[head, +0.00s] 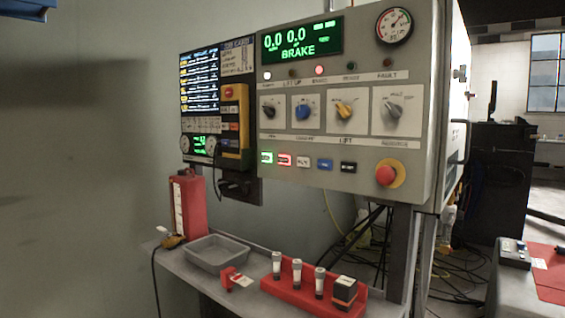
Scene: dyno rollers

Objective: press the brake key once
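A grey control panel (340,175) stands on the wall side. Its green display (302,39) reads 0.0 0.0 and BRAKE. A row of small keys runs along its lower part: a green-edged key (266,158), a red-edged key (285,160), a pale grey key (303,162), a blue key (325,164) and a black key (348,168). Their labels are too small to read surely, so I cannot tell which is the brake key. One red lamp (319,70) above the knobs is lit. My gripper is not in view.
A red emergency button (386,175) sits right of the keys. Several knobs are above them. A yellow pendant (235,125) hangs at the left. The shelf below holds a grey tray (217,253) and a red rack (295,292). The space before the keys looks clear.

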